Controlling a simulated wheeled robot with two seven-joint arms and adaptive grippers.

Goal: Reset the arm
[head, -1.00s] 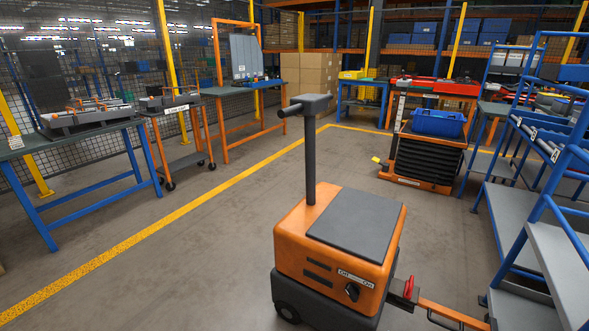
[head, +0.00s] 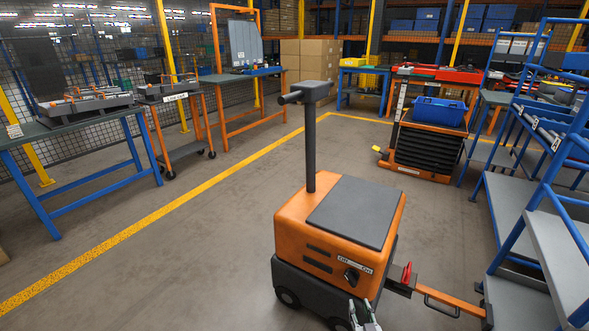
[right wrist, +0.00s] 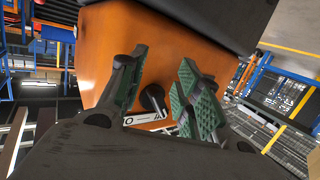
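My right gripper (head: 363,307) shows at the bottom edge of the head view, in front of the orange tugger (head: 290,212). In the right wrist view the gripper (right wrist: 163,82) is open, its two green-padded fingers apart. Between them, further off, are a black knob (right wrist: 152,97) and a white label on the orange body (right wrist: 185,50). I cannot tell whether the fingers touch anything; nothing appears gripped. The knob (head: 351,275) also shows in the head view. The tugger's dark handle post (head: 310,150) stands upright. My left gripper is not in view.
An orange hitch bar (head: 455,301) with a red lever (head: 407,272) joins the tugger to a blue shelf cart (head: 513,203) at right. A lift table with a blue crate (head: 440,112) stands behind. Workbenches (head: 70,131) line the left. Floor left of the tugger is clear.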

